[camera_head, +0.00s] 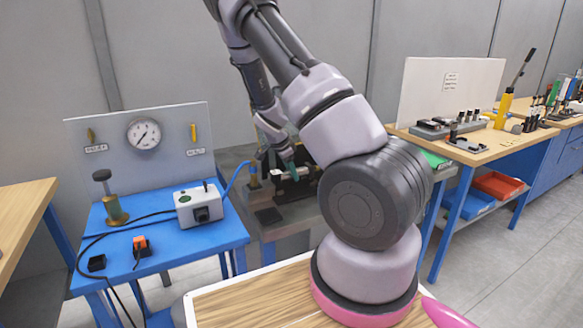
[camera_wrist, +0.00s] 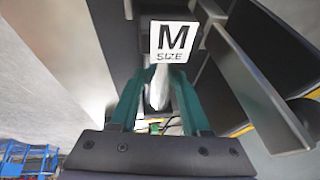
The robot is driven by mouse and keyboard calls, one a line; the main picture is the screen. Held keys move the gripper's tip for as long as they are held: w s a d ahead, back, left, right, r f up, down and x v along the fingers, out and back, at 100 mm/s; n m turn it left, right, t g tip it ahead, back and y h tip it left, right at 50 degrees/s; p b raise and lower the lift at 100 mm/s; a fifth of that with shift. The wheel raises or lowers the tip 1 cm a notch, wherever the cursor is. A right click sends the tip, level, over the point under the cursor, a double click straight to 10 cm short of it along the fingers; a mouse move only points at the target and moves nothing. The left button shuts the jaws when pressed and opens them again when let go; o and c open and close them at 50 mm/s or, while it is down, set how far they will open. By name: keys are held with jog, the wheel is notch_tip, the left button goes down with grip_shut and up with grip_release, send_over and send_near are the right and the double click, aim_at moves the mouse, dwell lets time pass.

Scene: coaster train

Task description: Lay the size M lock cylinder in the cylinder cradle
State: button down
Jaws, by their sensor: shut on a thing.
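My gripper (camera_wrist: 159,76) has two green fingers, shut on a pale, rounded piece (camera_wrist: 158,92), which appears to be the lock cylinder. A white label reading "M SIZE" (camera_wrist: 174,42) shows just beyond the fingertips; I cannot tell whether it is on the held piece or on something behind it. In the head view my gripper (camera_head: 285,165) is low over a dark fixture (camera_head: 297,190) on a grey stand, and a small pale piece shows at its fingers. I cannot make out the cylinder cradle for certain, nor whether the held piece touches anything.
A blue table (camera_head: 190,255) at left carries a white box (camera_head: 198,205), a brass-based device and cables; a gauge panel (camera_head: 90,165) stands behind. A wooden bench (camera_head: 500,143) at right holds a dark rack and tools. In the wrist view, dark blocks (camera_wrist: 265,40) stand close right of the fingers.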

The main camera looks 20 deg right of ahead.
jog(key=shift+f, duration=1.25)
jog(key=shift+c, duration=1.4)
grip_release()
jog(key=shift+f, duration=0.1)
jog(key=v, duration=0.9)
jog(key=shift+a+r, duration=0.15)
jog(key=shift+r, duration=0.2)
jog(key=shift+s+a+r, duration=0.15)
jog(key=shift+a+r, duration=0.05)
jog(key=shift+r, duration=0.35)
